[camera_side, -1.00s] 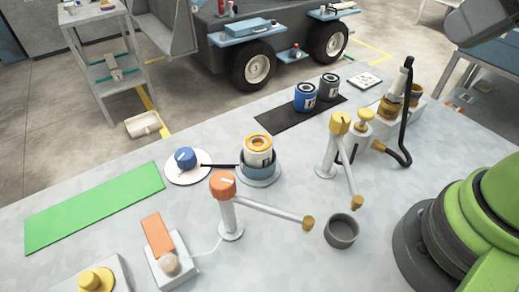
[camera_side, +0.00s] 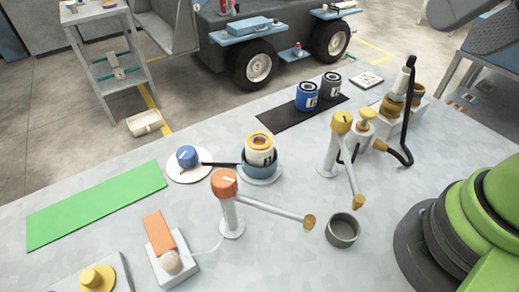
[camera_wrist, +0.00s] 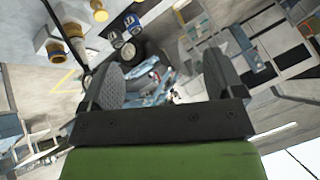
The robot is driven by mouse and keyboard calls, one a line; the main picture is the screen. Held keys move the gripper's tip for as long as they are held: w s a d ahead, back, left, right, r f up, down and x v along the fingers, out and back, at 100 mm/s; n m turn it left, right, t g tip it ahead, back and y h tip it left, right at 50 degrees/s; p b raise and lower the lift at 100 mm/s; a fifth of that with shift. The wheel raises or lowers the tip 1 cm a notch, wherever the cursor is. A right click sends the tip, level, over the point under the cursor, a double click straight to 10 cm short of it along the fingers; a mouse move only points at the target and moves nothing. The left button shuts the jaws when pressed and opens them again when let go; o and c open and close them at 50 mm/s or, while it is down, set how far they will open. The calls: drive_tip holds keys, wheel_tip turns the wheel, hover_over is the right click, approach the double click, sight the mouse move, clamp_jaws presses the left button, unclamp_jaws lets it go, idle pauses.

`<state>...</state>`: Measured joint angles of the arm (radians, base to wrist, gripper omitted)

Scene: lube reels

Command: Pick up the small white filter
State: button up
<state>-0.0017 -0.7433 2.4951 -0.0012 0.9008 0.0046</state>
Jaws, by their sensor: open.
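A small white filter (camera_side: 260,147) with an orange-yellow top stands upright in a blue-grey round holder (camera_side: 259,168) near the middle of the bench in the side view. I cannot pick it out for sure in the wrist view. My gripper (camera_wrist: 163,78) shows in the wrist view with its two dark grey fingers apart and nothing between them. It is tilted away from the bench and far from the white filter.
Blue (camera_side: 307,96) and dark (camera_side: 330,86) filters stand on a black mat (camera_side: 285,121). Orange-capped (camera_side: 225,183) and yellow-capped (camera_side: 342,122) posts with side arms stand near the white filter. An empty grey cup (camera_side: 342,231) sits at front right. A green mat (camera_side: 96,205) lies clear at left.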

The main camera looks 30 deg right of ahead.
drive_tip(key=w+a+m+g, duration=0.1)
drive_tip(key=w+a+g, duration=0.1)
drive_tip(key=w, duration=0.5)
drive_tip(key=m+g+h, duration=0.2)
drive_tip(key=m+g, duration=0.2)
drive_tip(key=g, duration=0.1)
hover_over(260, 138)
drive_tip(key=d, duration=0.1)
wheel_tip(260, 138, down, 14)
drive_tip(key=f, duration=0.4)
drive_tip(key=a+f, duration=0.1)
drive_tip(key=f, duration=0.1)
drive_tip(key=shift+f, duration=0.4)
wheel_tip(260, 138, down, 6)
drive_tip(key=shift+r, duration=0.1)
drive_tip(key=c, duration=1.1)
drive_tip(key=shift+c, duration=0.2)
